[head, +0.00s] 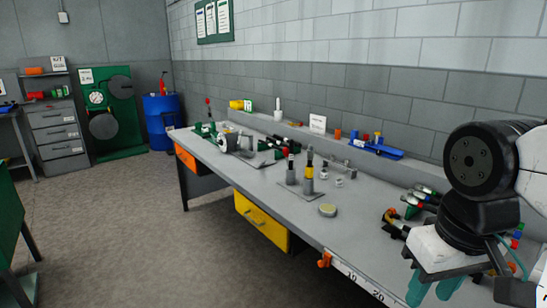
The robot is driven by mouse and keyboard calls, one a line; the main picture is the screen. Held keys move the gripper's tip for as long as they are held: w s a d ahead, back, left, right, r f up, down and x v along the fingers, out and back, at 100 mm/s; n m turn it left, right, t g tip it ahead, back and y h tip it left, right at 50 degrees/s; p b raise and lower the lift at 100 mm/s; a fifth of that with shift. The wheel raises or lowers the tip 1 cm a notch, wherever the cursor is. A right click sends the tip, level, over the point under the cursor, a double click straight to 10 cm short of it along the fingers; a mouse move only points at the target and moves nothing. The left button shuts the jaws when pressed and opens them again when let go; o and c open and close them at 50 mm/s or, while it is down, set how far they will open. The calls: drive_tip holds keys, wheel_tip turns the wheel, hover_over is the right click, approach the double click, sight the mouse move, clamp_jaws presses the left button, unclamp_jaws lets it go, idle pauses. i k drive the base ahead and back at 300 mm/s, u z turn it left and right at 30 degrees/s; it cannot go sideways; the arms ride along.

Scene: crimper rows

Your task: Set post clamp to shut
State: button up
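No part is clearly labelled as the post clamp. Two small upright posts stand on a grey plate in the middle of the bench: a dark one (291,170) and a yellow-and-black one (309,174). Whether either carries the clamp, and its setting, is too small to tell.
The grey bench (365,225) runs along the wall. Coloured-handled tools (424,197) lie near my arm. Floor (130,225) is open at left.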

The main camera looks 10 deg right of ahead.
sight(285, 149)
drive_tip(key=i, duration=0.15)
drive_tip(key=k, duration=0.55)
drive_tip(key=u, duration=0.65)
drive_tip(key=i, duration=0.5)
drive_tip(key=u, duration=0.7)
drive_tip(key=i, duration=1.5)
drive_tip(key=z, duration=1.15)
drive_tip(key=i, duration=0.55)
drive_tip(key=z, duration=0.45)
